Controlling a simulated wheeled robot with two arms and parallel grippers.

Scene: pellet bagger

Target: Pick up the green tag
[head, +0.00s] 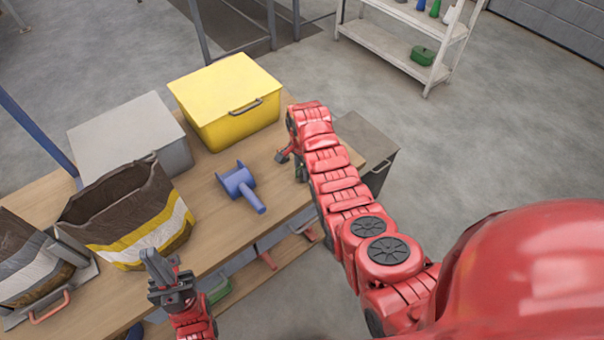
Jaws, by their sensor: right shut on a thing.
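My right gripper (292,160) is low over the right end of the wooden bench, just right of the blue scoop. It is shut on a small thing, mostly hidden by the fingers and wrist. A trace of dark green shows there, which fits the green tag, but its outline is not clear. No other green tag can be made out on the bench. My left gripper (158,266) is at the bench's front edge, in front of the open brown, white and yellow bag (150,232). Its finger gap cannot be made out.
On the bench (211,228) are a blue scoop (241,187), a yellow lidded box (228,104), a grey box (130,137) and a second bag (28,262) at far left. A grey cabinet (369,142) adjoins the right end. A white shelf (388,43) stands behind.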

